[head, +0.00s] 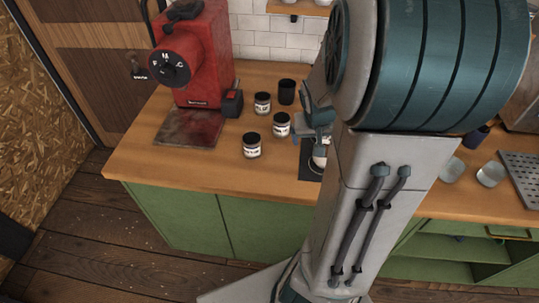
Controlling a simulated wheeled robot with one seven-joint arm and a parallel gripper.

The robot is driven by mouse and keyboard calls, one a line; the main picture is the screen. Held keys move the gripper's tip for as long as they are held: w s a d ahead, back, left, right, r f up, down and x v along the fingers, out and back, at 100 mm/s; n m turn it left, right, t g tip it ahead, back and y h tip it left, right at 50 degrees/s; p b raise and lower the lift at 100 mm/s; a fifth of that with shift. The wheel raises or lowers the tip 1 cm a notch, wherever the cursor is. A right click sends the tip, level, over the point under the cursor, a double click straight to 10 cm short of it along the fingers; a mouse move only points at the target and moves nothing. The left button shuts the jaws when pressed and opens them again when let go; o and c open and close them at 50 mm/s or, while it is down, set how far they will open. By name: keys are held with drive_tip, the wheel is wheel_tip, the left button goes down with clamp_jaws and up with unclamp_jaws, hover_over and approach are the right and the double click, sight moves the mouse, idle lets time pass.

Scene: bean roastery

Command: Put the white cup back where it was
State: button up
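A white object that looks like the white cup (319,157) shows in the head view, mostly hidden by my arm. It appears to be at a dark square mat or plate (309,173) on the wooden counter. My gripper (316,138) is right above or around the white object, partly covered by my own arm links. I cannot tell whether its fingers touch the cup or how far apart they are.
Several labelled dark-lidded jars (251,146) and a black cup (287,92) stand left of my gripper. A red grinder (193,55) stands at the back left. Clear glasses (490,174) stand to the right. The front left of the wooden counter (170,165) is clear.

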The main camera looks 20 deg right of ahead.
drive_tip(key=s+a+r+n+y, duration=0.1)
drive_tip(key=s+a+r, duration=0.2)
drive_tip(key=a, duration=0.3)
drive_tip(key=s+a+r+n+y, duration=0.1)
drive_tip(key=s+a+r+n, duration=0.1)
drive_tip(key=a, duration=0.4)
drive_tip(key=s+a+r+n+t+y, duration=0.1)
drive_tip(key=s+a+r, duration=0.4)
drive_tip(key=a+r, duration=0.1)
drive_tip(key=shift+a+n, duration=0.4)
